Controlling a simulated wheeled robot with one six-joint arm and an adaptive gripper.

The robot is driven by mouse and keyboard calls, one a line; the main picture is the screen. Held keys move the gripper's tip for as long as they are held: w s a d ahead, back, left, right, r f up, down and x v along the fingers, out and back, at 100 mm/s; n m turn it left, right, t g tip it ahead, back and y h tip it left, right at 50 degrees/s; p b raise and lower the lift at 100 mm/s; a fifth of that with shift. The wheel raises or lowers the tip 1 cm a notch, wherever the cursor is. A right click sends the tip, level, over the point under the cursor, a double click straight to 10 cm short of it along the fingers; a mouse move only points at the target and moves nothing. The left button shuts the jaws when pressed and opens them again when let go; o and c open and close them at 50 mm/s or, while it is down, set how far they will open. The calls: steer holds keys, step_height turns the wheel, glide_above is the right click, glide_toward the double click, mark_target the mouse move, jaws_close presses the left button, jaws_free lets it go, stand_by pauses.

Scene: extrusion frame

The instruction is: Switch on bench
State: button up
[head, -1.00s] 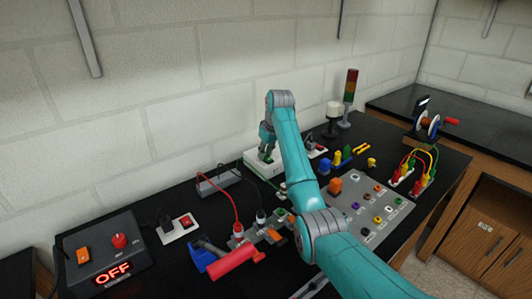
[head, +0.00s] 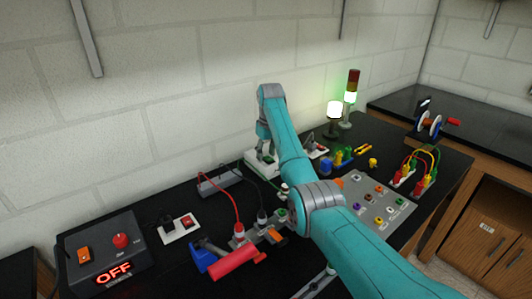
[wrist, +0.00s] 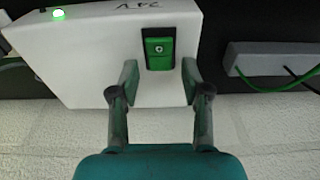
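A white box (wrist: 70,60) with dark lettering fills the top of the wrist view, and it also shows at the wall in the head view (head: 253,161). It carries a green rocker switch (wrist: 159,53) in a dark frame and a lit green light (wrist: 58,14). My gripper (wrist: 158,78) has its two fingers apart with nothing between them. The fingertips are by the box face, one on each side of the switch's lower end; contact cannot be told. In the head view my arm partly hides the box.
A lamp (head: 334,110) and a signal tower (head: 351,97) glow at the back. A control box (head: 105,255) reading OFF stands at left. A power strip (head: 219,181), plugged cables, a red-handled lever (head: 233,262) and a button panel (head: 380,205) crowd the bench.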

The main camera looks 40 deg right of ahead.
mark_target(267, 158)
steer(key=r, duration=0.7)
steer(key=shift+s+r, duration=0.2)
steer(key=shift+s, duration=0.15)
steer(key=shift+s, duration=0.1)
stand_by(0.4)
